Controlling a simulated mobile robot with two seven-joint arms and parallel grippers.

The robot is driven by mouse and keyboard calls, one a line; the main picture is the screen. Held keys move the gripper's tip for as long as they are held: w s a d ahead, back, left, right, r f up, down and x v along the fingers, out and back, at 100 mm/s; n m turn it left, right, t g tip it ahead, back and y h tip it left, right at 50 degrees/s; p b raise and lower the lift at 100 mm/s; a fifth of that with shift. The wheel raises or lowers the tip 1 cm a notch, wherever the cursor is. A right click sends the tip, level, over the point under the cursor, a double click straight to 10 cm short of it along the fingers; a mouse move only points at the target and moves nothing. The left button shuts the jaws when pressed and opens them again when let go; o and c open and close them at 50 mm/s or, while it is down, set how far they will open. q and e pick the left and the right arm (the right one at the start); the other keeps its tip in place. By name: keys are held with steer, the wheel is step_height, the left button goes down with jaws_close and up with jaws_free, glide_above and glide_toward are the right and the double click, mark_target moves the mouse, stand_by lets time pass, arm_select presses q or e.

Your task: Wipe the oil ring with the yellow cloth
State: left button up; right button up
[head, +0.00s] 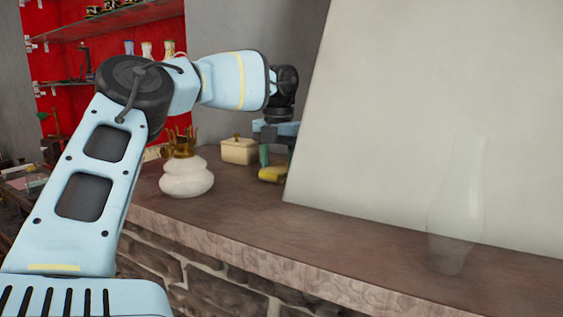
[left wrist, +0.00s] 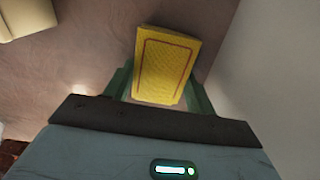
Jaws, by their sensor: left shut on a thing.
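The yellow cloth (left wrist: 163,66) is a folded rectangle with a thin dark border line. My left gripper (left wrist: 158,92) is shut on it, with one green finger on each side. In the head view the cloth (head: 272,174) shows low under my left gripper (head: 276,160), close above or touching the brown counter; I cannot tell which. The oil ring cannot be made out in either view. My right gripper is not in view.
A white rounded jar (head: 187,178) with a brass top stands on the counter (head: 240,225). A cream lidded box (head: 239,150) sits behind it. A large pale panel (head: 420,130) leans at right. A clear glass vase (head: 455,220) stands in front of it.

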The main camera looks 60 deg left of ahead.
mark_target(261, 188)
arm_select(q)
steer(key=shift+s+d+f, duration=0.1)
steer(key=shift+s, duration=0.15)
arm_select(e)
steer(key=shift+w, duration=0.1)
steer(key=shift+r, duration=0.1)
arm_select(q)
steer(key=shift+s+d+r+p, duration=0.1)
steer(key=shift+s+d+p, duration=0.25)
steer(key=shift+s, duration=0.4)
steer(key=shift+s+d+r+p, duration=0.1)
steer(key=shift+s+d+p, duration=0.1)
steer(key=shift+s+d, duration=0.4)
steer(key=shift+s+a, duration=0.1)
steer(key=shift+s, duration=0.1)
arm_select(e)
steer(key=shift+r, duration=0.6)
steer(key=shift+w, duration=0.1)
